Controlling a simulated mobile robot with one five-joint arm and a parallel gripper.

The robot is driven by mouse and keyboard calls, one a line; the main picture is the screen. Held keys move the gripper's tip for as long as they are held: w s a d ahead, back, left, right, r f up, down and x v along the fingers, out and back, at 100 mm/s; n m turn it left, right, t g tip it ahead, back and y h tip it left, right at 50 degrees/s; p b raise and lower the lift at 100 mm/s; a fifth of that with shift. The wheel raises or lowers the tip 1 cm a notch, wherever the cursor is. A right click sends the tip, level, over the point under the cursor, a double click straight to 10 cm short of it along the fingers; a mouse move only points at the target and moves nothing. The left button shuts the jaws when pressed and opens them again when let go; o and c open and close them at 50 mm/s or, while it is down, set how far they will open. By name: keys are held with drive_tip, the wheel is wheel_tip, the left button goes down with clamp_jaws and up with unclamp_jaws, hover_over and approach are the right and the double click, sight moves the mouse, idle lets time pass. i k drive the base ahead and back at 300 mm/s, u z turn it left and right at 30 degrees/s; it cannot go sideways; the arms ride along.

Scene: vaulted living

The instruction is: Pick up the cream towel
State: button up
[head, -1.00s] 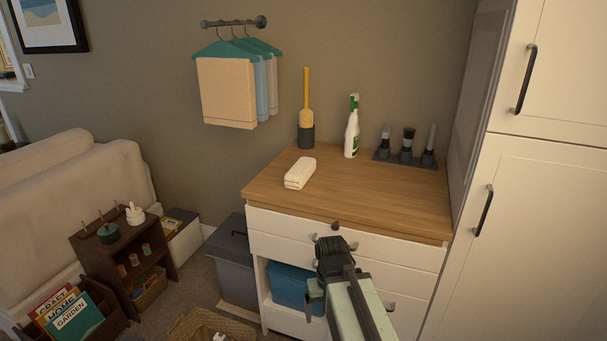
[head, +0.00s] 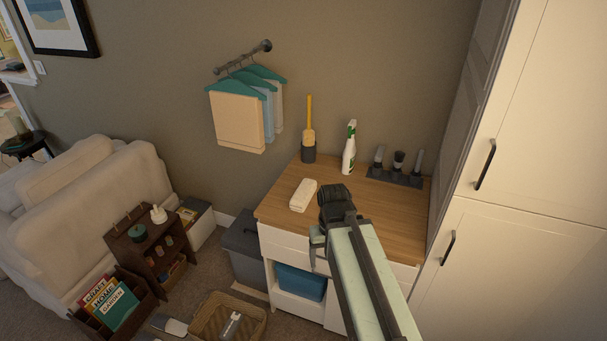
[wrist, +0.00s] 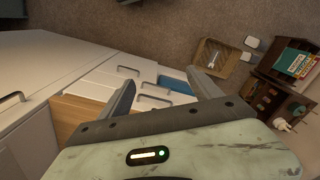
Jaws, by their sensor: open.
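The cream towel (head: 303,195) is folded into a small block. It lies on the wooden top of the white cabinet (head: 278,211), near its left side, in the head view. My gripper (head: 318,240) is at the front edge of the cabinet, to the right of the towel and nearer to me, apart from it. In the wrist view, the fingers of my gripper (wrist: 164,88) are spread with nothing between them. The towel does not show in the wrist view.
Cloths (head: 237,121) hang on the wall. A tall cabinet (head: 520,230) bounds the right. A basket (head: 205,316) sits on the floor.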

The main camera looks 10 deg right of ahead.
sight(298, 202)
drive_tip(key=z, duration=0.25)
drive_tip(key=i, duration=0.9)
drive_tip(key=u, duration=4.05)
